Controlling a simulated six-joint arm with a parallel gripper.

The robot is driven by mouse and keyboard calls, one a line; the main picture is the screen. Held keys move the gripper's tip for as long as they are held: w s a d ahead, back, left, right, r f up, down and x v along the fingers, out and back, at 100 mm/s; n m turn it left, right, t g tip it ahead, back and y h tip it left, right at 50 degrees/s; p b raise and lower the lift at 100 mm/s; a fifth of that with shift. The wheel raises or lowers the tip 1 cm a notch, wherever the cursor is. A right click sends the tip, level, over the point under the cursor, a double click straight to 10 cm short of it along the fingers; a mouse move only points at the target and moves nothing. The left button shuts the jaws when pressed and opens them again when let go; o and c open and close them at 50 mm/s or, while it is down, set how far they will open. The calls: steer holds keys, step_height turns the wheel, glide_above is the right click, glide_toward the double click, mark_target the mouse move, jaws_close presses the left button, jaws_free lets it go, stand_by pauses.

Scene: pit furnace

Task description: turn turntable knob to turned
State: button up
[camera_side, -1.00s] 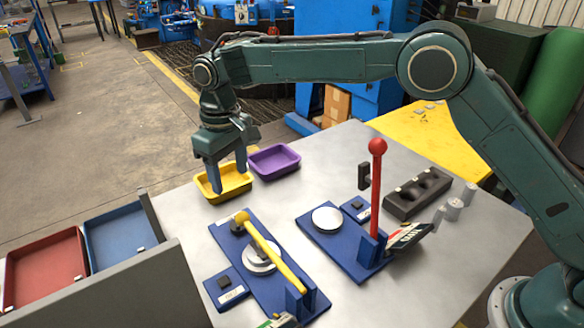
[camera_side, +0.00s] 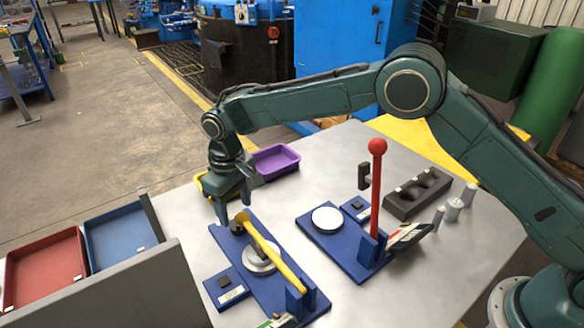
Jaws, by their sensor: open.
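My gripper (camera_side: 233,212) points down with its fingers apart and empty, at the far end of the left blue fixture (camera_side: 277,295). A yellow lever (camera_side: 268,250) lies low across this fixture, over a round silver disc (camera_side: 259,262). The fingers are close to the lever's yellow tip and a small dark piece (camera_side: 237,227) beside it; contact cannot be told. The right blue fixture (camera_side: 352,262) has a pale round disc (camera_side: 326,219) and an upright red lever (camera_side: 376,190). I cannot tell which part is the turntable knob.
A yellow tray (camera_side: 204,187), partly hidden by my gripper, and a purple tray (camera_side: 277,162) stand behind. Red (camera_side: 45,275) and blue (camera_side: 118,235) bins are at left. A dark block (camera_side: 418,195) and grey cylinders (camera_side: 452,211) stand at right. The front right tabletop is bare.

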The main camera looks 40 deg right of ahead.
steer(key=shift+f, duration=2.25)
steer(key=c, duration=1)
